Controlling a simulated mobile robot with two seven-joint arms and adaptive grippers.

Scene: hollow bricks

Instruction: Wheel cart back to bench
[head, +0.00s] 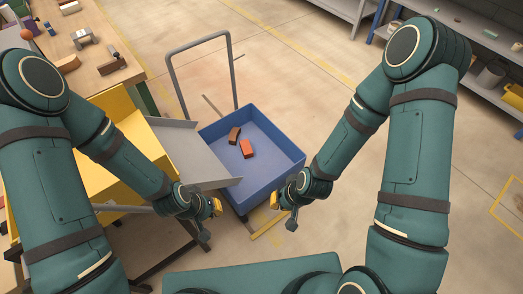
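The cart (270,185) is a blue open box with a grey tube handle (170,75) rising at its far left side. A brown brick (234,135) and an orange brick (247,149) lie on its floor. The wooden bench (95,50) stands at the upper left, apart from the cart. My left gripper (211,222) is in front of the cart's near left corner. My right gripper (283,210) is by its near right side. I cannot tell whether either gripper touches the cart, or how far the fingers are open. Neither visibly holds a brick.
A yellow bin (115,108) with a sloping grey chute (185,150) stands on the left, its chute reaching the cart's left edge. Shelving (490,45) lines the upper right. Bare floor with yellow lines (320,55) lies behind and right of the cart.

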